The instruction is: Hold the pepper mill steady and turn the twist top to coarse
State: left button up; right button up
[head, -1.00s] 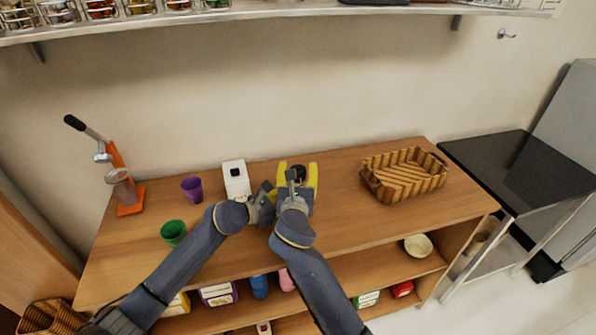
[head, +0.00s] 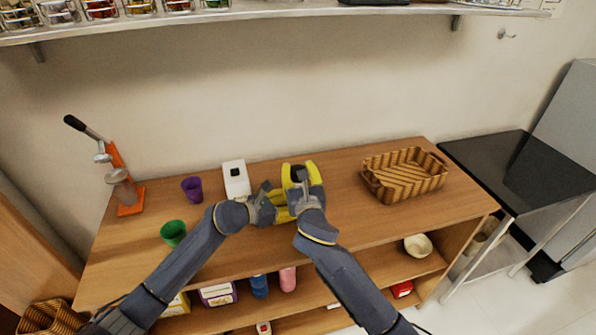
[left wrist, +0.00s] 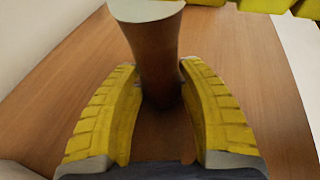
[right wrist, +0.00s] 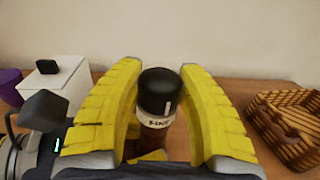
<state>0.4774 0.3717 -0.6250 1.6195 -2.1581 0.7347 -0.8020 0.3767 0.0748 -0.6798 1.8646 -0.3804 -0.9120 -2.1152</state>
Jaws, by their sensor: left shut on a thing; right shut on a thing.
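The pepper mill shows best in the right wrist view: a dark brown body, a white band with lettering that appears to read "FINE", and a black twist top (right wrist: 160,92) with a white tick mark. It stands upright on the counter. My right gripper (head: 301,172) is shut on the twist top from above, a yellow finger on each side. My left gripper (head: 280,206) is shut around the brown body (left wrist: 155,60), below the white band. In the head view the grippers hide most of the mill.
A white box with a black knob (head: 236,182) stands left of the mill. Further left are a purple cup (head: 192,188), a green cup (head: 173,232) and an orange press (head: 129,198). A striped basket (head: 404,176) sits to the right. Bare counter lies between.

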jog(key=n+g+y, duration=0.1)
jog(key=n+y, duration=0.1)
jog(key=n+g+y, duration=0.1)
jog(key=n+y, duration=0.1)
jog(key=y, duration=0.1)
jog(key=shift+d+r+y, duration=0.1)
jog(key=shift+y, duration=0.2)
jog(key=n+g+y, duration=0.4)
jog(key=y, duration=0.1)
jog(key=shift+w+g, duration=0.15)
jog(key=shift+g, duration=0.25)
jog(key=n+g+y, duration=0.3)
jog(key=n+g, duration=0.1)
jog(key=g, duration=0.1)
jog(key=shift+n+g+y, duration=0.5)
jog(key=shift+n+g, duration=0.6)
jog(key=shift+g, duration=0.4)
jog(key=shift+s+n+g, duration=0.2)
jog(key=shift+n+g, duration=0.4)
jog(key=shift+g, duration=0.5)
jog(key=o, duration=1.2)
